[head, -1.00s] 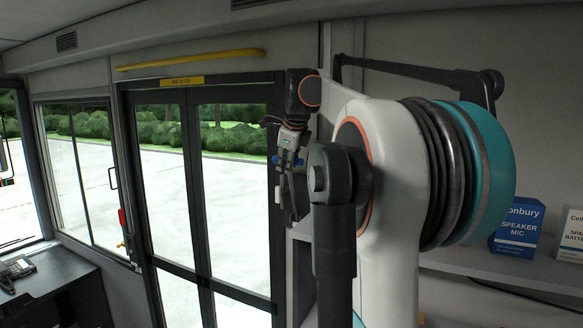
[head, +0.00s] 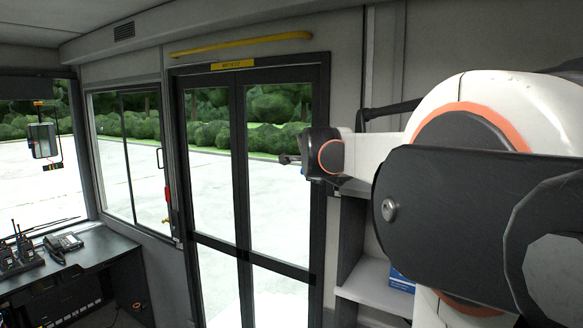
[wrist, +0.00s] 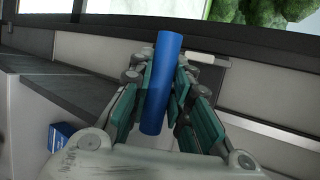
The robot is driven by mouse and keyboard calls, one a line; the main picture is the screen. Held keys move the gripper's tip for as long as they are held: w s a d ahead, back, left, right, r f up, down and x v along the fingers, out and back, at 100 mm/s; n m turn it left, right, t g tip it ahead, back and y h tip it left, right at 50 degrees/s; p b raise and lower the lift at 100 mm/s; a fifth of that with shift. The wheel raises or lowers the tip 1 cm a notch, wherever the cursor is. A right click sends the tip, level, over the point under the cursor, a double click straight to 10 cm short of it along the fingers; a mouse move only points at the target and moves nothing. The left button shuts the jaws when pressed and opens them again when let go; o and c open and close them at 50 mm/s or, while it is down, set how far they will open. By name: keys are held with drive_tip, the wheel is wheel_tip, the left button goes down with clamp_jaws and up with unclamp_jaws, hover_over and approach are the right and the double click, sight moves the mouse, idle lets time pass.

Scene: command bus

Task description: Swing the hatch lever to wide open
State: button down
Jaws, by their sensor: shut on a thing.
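My gripper (wrist: 163,85) is shut on a blue cylinder (wrist: 169,48) in the wrist view, with green-padded fingers on both sides of it. The cylinder stands up between the fingers, its top end clear above them. I cannot tell whether it is the grip of the hatch lever; no hatch or lever body is plain in either view. In the head view my gripper (head: 290,159) is small, in front of the right edge of the glazed door, and its fingers are partly hidden by my wrist.
The glazed double door (head: 240,180) has a yellow bar (head: 243,44) above it. Left of it are a window (head: 130,160) and a dark desk (head: 75,255) with a phone (head: 64,243) and radios. A shelf (head: 372,275) with a blue box (head: 401,281) stands right, partly behind my arm.

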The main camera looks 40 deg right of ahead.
drive_tip(key=shift+s+a+f, duration=0.1)
drive_tip(key=shift+a+f, duration=0.15)
drive_tip(key=shift+f, duration=0.3)
drive_tip(key=shift+s+a+f, duration=0.1)
drive_tip(key=shift+a+f, duration=0.1)
drive_tip(key=shift+f, duration=0.35)
drive_tip(key=shift+f+b, duration=0.1)
drive_tip(key=shift+b, duration=0.2)
drive_tip(key=c, duration=1.5)
unclamp_jaws()
drive_tip(key=shift+o, duration=0.2)
drive_tip(key=shift+d, duration=0.1)
wheel_tip(320, 180, up, 10)
drive_tip(key=shift+r, duration=0.1)
